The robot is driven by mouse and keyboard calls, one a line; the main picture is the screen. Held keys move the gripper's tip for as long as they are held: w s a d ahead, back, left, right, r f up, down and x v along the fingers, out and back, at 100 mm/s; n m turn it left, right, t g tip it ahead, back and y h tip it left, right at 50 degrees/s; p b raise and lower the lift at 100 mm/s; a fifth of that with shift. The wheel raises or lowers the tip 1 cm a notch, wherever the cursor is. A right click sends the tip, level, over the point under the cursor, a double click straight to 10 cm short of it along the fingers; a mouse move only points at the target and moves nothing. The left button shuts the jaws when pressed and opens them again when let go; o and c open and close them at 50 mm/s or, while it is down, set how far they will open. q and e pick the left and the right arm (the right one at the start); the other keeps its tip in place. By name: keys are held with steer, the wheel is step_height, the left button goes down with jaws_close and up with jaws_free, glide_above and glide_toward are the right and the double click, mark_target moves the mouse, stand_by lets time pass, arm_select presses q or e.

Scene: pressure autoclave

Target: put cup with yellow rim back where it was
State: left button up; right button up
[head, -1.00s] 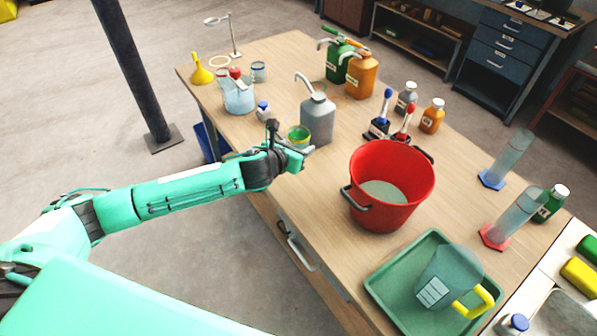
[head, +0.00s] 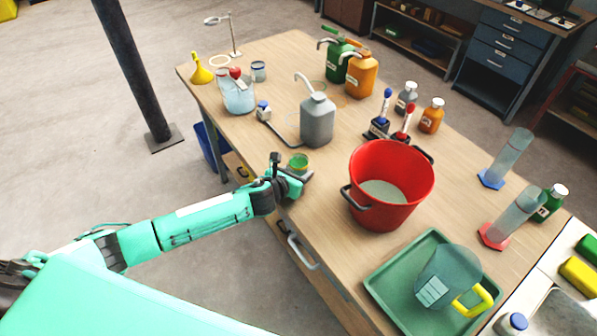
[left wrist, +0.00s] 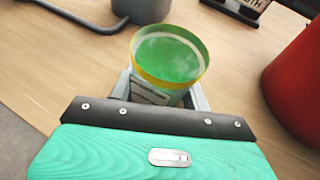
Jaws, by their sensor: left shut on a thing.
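The cup with the yellow rim (left wrist: 190,78) holds green liquid and is gripped between the fingers of my left gripper (left wrist: 165,92) in the left wrist view. In the head view the cup (head: 299,163) appears small, near the front edge of the table (head: 330,205), left of the red bucket. My left gripper (head: 292,180) is shut on it. The cup looks roughly upright; I cannot tell whether its base touches the table. My right gripper is not seen.
The red bucket (head: 378,200) stands right of the cup. A grey spouted bottle (head: 317,122) stands behind it, with a dark hose beside it. A green tray (head: 384,297) with a jug (head: 440,275) lies at front right.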

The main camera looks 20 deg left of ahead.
arm_select(q)
steer(key=shift+f, duration=0.15)
steer(key=o, duration=1)
steer(key=shift+r, duration=0.25)
steer(key=shift+s+a, duration=0.15)
steer(key=shift+s, duration=0.15)
steer(key=b+v, duration=0.1)
steer(key=v, duration=0.8)
steer(key=shift+s+r, duration=0.2)
steer(key=shift+s, duration=0.1)
steer(key=shift+v, duration=0.85)
